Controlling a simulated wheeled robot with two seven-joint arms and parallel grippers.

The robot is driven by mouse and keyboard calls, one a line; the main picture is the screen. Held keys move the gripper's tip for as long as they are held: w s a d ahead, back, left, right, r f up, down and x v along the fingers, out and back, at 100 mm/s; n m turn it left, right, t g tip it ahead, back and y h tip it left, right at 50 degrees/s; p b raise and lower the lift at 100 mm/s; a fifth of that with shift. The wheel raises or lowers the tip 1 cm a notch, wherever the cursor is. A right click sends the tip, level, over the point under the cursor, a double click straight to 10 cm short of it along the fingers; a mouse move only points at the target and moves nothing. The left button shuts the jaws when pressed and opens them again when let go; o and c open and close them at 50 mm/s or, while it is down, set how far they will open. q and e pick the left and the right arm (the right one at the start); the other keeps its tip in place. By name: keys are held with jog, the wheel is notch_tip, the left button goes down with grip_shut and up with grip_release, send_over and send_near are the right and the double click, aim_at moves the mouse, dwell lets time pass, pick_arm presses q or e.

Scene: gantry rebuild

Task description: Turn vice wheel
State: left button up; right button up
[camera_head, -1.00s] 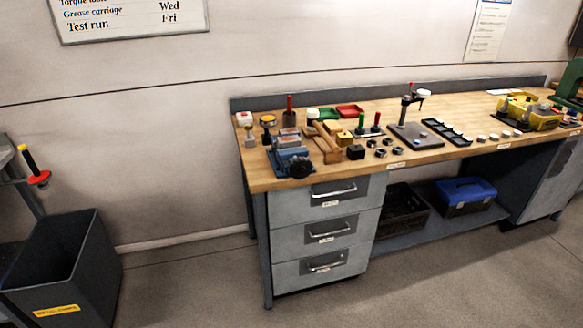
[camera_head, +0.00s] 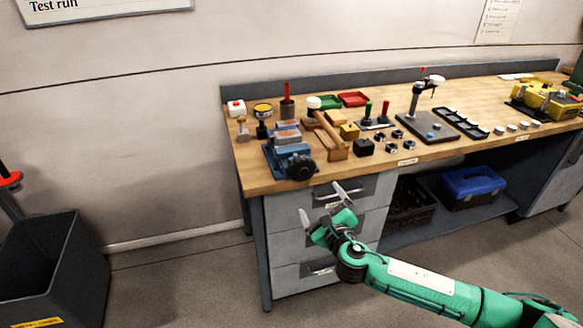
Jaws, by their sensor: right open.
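The blue vice (camera_head: 283,158) sits at the left front corner of the wooden bench top. Its black wheel (camera_head: 301,167) faces the front edge of the bench. My right gripper (camera_head: 322,205) is open and empty, in front of the drawers. In the picture it is below the vice wheel and apart from it. My green right arm comes in from the lower right. My left gripper is not in view.
The workbench (camera_head: 260,180) has drawers below. A grey bin (camera_head: 55,265) stands on the floor at left.

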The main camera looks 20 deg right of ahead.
aim_at(304, 172)
jog(key=shift+n, duration=0.3)
jog(key=w, duration=0.2)
jog(key=w+r, duration=0.1)
jog(key=w, duration=0.5)
jog(key=shift+a+r+p, duration=0.15)
jog(key=shift+a+p, duration=0.25)
jog(key=w, duration=0.5)
jog(key=shift+w+a, duration=0.1)
jog(key=shift+w, duration=0.25)
jog(key=shift+c, duration=0.7)
jog(key=c, duration=0.9)
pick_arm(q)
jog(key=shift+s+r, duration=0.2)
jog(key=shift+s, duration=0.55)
pick_arm(e)
jog(key=shift+o, duration=0.2)
